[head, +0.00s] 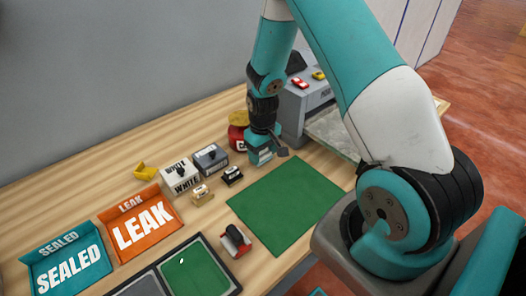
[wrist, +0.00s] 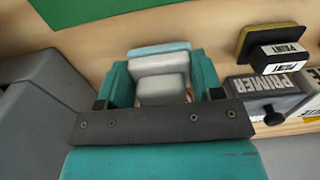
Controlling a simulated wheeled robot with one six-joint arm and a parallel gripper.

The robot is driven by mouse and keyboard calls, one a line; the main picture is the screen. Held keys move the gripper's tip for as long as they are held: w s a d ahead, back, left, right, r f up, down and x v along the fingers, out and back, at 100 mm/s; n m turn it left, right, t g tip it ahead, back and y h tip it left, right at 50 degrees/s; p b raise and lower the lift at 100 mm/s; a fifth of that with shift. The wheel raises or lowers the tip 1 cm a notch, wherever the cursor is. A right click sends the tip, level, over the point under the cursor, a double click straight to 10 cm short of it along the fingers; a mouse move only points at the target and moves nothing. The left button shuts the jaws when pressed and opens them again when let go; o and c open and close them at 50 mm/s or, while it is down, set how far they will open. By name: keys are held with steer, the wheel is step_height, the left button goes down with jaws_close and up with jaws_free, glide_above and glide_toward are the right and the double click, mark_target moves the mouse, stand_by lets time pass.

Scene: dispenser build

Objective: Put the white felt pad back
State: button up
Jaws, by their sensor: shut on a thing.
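My gripper (head: 264,157) points down between the grey machine and the green mat's far corner. In the wrist view, its two teal fingers (wrist: 160,82) are shut on a pale, stepped block (wrist: 158,64) with a light-blue far edge. I cannot tell for certain whether this is the white felt pad. Its label, if any, is hidden. In the head view, the held block is mostly hidden by the gripper. A white box marked WHITE (head: 183,184) stands left of the gripper, with a small tan block (head: 202,195) in front of it.
A dark PRIMER box (head: 210,158) and a small black block (head: 232,176) stand nearby. A red can (head: 238,138) is close behind my gripper. The grey machine (head: 303,107) stands to the right. The green mat (head: 287,203) is clear. Orange LEAK (head: 142,232) and teal SEALED (head: 68,273) trays lie left.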

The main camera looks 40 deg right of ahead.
steer(key=shift+f+b, duration=0.4)
steer(key=shift+f, duration=0.2)
steer(key=o, duration=1.4)
steer(key=shift+o, duration=0.2)
steer(key=shift+r, duration=0.15)
steer(key=shift+r+p, duration=3.25)
steer(key=shift+r, duration=0.7)
